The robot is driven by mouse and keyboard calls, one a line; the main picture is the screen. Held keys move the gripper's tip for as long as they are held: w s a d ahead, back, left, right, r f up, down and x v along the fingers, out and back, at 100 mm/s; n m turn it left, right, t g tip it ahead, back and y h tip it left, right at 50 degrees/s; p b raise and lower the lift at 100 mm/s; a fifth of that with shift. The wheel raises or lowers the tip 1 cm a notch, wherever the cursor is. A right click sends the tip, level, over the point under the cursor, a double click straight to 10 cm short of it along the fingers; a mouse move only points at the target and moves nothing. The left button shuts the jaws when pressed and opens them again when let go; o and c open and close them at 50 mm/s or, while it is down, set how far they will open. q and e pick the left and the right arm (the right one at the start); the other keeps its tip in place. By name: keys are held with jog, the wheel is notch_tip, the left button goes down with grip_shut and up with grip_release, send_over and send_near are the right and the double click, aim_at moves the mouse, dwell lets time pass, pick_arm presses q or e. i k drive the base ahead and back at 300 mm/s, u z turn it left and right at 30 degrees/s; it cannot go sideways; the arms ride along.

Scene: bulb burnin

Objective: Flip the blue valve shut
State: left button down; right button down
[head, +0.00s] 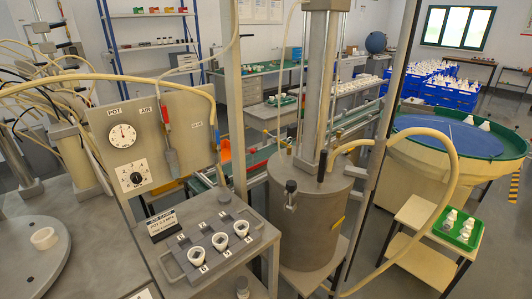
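The grey panel (185,118) at the left carries a gauge, a dial, and the labels POT, AIR and a third that looks like GLUE. Neither of my grippers is in view.
Below the panel, a grey tray (262,246) holds several white cups beside a black sign (161,224). A steel post (235,110) stands just right of the blue valve. A large metal pot (307,215) with a hose stands further right.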

aim_at(218, 137)
jog(key=z, duration=0.3)
jog(key=k, duration=0.75)
jog(key=z, duration=0.8)
jog(key=i, duration=0.65)
jog(key=z, duration=0.45)
jog(key=i, duration=0.8)
jog(key=u, duration=0.95)
jog(key=i, duration=0.7)
jog(key=u, duration=0.75)
